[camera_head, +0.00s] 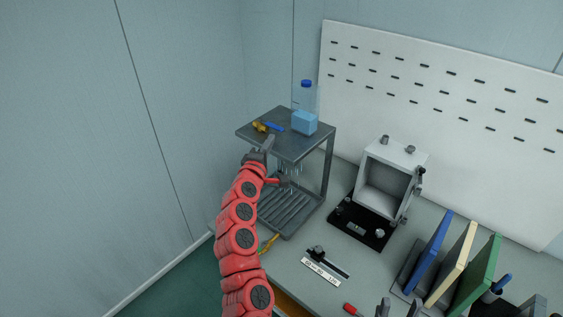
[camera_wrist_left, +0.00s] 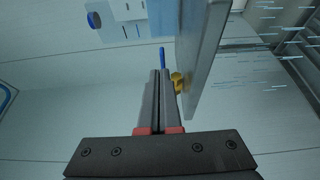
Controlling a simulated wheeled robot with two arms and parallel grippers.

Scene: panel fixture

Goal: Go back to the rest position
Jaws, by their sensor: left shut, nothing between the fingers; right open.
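My left gripper (camera_head: 265,152) is at the front left of a grey metal shelf stand (camera_head: 302,148), close to the edge of its top plate. In the left wrist view the same gripper (camera_wrist_left: 160,75) has its fingers together with nothing between them. The plate (camera_wrist_left: 205,60) stands just to the right of the fingers there. My right gripper (camera_head: 398,309) shows only as two separated fingertips at the bottom edge of the head view. The rest of it is out of frame.
A bottle with a blue cap (camera_head: 306,110) and a yellow-and-blue tool (camera_head: 266,126) are on the stand. A grey box fixture (camera_head: 390,178), a slider (camera_head: 325,263) and blue, cream and green panels (camera_head: 476,275) occupy the bench. A slotted white board (camera_head: 440,110) stands behind.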

